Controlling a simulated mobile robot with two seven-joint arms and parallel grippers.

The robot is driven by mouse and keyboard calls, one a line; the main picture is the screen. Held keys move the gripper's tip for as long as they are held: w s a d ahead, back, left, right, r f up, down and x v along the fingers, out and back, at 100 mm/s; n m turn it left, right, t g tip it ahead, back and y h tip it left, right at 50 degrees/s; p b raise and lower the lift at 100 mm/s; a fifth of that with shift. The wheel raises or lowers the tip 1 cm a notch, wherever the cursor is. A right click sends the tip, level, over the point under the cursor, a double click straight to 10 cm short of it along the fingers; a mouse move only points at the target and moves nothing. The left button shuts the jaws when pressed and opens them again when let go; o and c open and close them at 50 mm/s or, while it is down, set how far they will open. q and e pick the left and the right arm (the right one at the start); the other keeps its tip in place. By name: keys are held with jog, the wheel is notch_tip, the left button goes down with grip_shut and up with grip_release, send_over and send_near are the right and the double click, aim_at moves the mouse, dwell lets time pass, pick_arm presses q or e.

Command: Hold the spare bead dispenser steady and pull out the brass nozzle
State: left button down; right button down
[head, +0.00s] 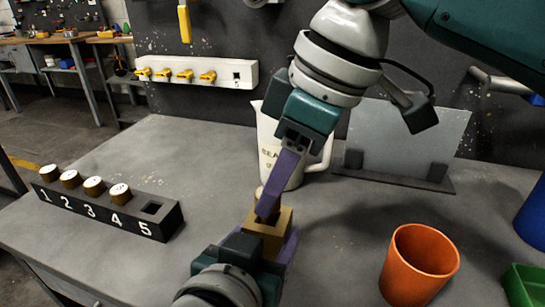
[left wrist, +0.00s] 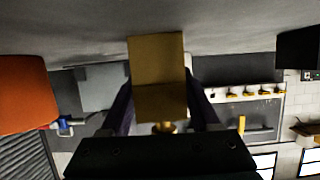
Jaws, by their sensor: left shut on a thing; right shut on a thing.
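The spare bead dispenser, a brass-coloured block (head: 268,232), is held above the grey table in the head view. It also shows in the left wrist view (left wrist: 157,60). My left gripper (head: 265,245) is shut on it from below. The brass nozzle shows as a small round piece (left wrist: 165,127) at the block in the left wrist view. In the head view only a bit of it (head: 259,192) shows beside the purple fingers. My right gripper (head: 268,210) comes down from above, shut on the nozzle. Its fingers hide most of the nozzle, so I cannot tell how far it sits in the block.
A black rack (head: 110,208) numbered 1 to 5 stands at left; slots 1 to 4 hold brass-sided pieces, and 5 is empty. A white pitcher (head: 270,140) stands behind the grippers. An orange cup (head: 420,262) stands at right, with a green bin (head: 525,285) beyond. The left-middle table is clear.

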jog(key=shift+r, duration=2.35)
pick_arm(q)
jog(key=shift+c, duration=0.2)
grip_release()
jog(key=shift+s, duration=0.1)
